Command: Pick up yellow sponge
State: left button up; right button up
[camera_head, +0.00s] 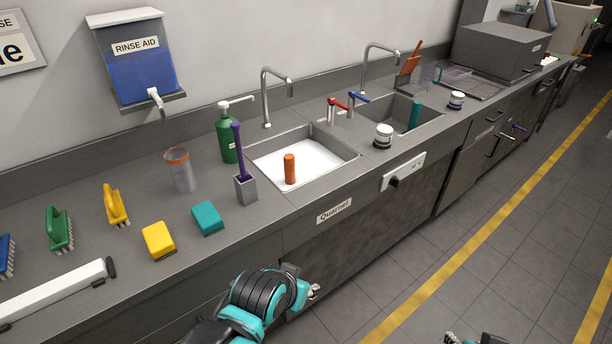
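The yellow sponge (158,239) lies on the grey counter, left of the teal sponge (208,217) and apart from it. My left gripper (314,291) is in front of the counter's front face, to the right of and below the yellow sponge, and well apart from it. Its fingers are small and partly hidden by the wrist, so I cannot tell if they are open. My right arm (470,339) shows only as a bit at the bottom edge, and its fingertips are not clear.
A yellow brush (115,205) and a green brush (58,229) stand behind and left of the yellow sponge. A white squeegee-like bar (60,290) lies in front. A purple-handled brush in a grey holder (246,190) stands right, beside the sink (335,143).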

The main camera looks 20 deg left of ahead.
aim_at(161, 246)
jog(key=u, duration=2)
